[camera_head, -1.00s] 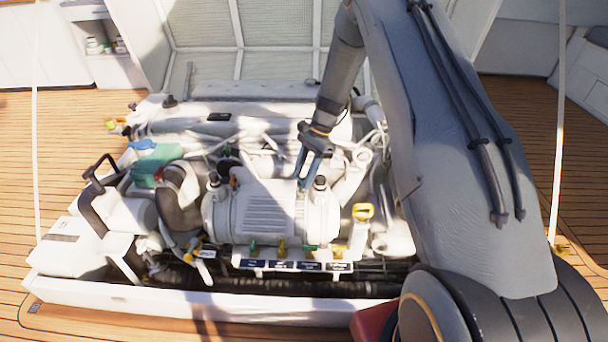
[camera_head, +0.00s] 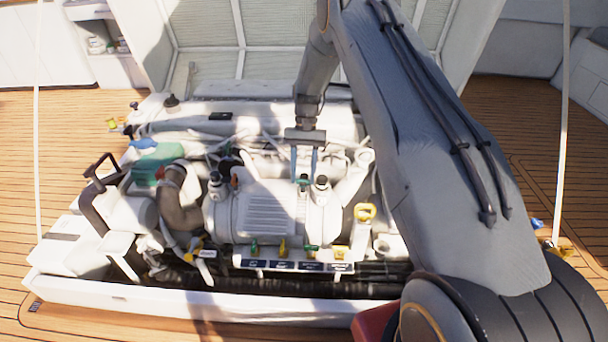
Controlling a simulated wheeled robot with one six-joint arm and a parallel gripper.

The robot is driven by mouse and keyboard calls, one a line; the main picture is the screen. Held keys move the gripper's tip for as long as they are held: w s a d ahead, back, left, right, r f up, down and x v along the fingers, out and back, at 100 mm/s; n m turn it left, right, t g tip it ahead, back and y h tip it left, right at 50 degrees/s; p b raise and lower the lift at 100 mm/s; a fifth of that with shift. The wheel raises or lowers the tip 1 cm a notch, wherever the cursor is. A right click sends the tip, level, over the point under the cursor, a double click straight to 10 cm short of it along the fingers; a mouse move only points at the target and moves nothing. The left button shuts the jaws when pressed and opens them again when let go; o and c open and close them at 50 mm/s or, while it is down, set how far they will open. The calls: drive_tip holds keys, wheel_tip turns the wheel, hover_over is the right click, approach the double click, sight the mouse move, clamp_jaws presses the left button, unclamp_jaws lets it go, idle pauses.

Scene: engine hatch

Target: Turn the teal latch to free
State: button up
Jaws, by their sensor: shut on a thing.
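My gripper (camera_head: 304,178) points down over the top of the white engine (camera_head: 225,215). Its two bluish fingers stand a small gap apart. A small teal piece, which looks like the teal latch (camera_head: 303,182), sits between the fingertips, and the fingers are shut on it. It is tiny here and partly covered by the fingers, so its turn angle cannot be told. A dark-capped post (camera_head: 321,183) stands just right of the fingertips.
Green and yellow handles (camera_head: 283,248) line the labelled front panel. A yellow handle (camera_head: 364,212) stands to the right. A brown hose (camera_head: 178,200) and a green-topped part (camera_head: 155,162) are on the left. Wooden deck (camera_head: 55,130) surrounds the hatch.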

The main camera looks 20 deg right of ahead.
drive_tip(key=shift+n, duration=0.6)
drive_tip(key=o, duration=1.1)
drive_tip(key=shift+a, duration=0.1)
drive_tip(key=shift+c, duration=0.2)
